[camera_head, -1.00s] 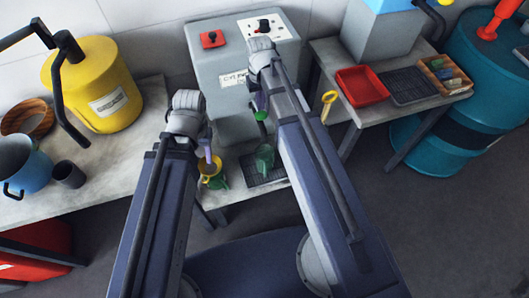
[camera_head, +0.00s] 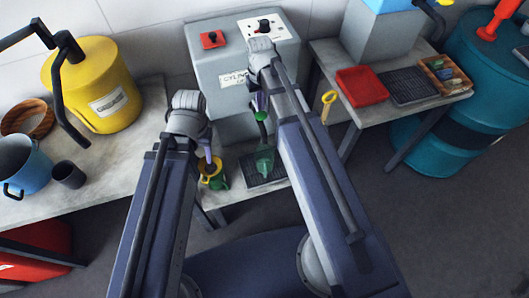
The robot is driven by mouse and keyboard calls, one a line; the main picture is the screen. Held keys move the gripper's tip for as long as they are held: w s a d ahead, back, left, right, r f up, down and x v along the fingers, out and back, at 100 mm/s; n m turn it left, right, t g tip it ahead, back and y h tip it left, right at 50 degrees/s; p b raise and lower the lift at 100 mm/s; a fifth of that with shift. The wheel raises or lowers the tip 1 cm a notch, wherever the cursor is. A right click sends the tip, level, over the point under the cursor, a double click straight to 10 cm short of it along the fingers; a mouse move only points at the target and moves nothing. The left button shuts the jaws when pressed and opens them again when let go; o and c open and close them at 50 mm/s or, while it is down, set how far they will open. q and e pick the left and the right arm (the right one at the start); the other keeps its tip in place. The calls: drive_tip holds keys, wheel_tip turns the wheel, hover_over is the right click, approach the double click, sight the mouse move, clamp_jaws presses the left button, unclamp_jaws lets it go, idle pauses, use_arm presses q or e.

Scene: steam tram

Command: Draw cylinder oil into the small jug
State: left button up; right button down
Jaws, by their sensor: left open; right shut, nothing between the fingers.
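A grey tank (camera_head: 215,75) with a partly covered label beginning "CYLIN" stands at the back centre. A translucent green jug (camera_head: 264,160) is over a dark drip tray (camera_head: 272,177) in front of the tank. My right gripper (camera_head: 261,104), shut and empty, is at the tank's front above the jug, next to a small green part (camera_head: 261,115). My forearm hides much of it. My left gripper (camera_head: 207,153) is open, just above a yellow-rimmed vessel (camera_head: 211,169) with green beside it. Whether it touches that vessel I cannot tell.
The left bench holds a yellow can (camera_head: 95,85), a blue jug (camera_head: 24,165), a dark cup (camera_head: 68,174) and a wooden bowl (camera_head: 27,118). The right table has a red tray (camera_head: 361,86), a black tray (camera_head: 408,86) and a wooden box (camera_head: 444,75). A teal drum (camera_head: 440,148) stands at right.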

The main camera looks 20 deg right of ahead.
sight(261, 113)
drive_tip(key=shift+f+b, duration=0.4)
drive_tip(key=shift+b, duration=0.05)
idle(0.5)
drive_tip(key=shift+f+b, duration=2.15)
idle(4.9)
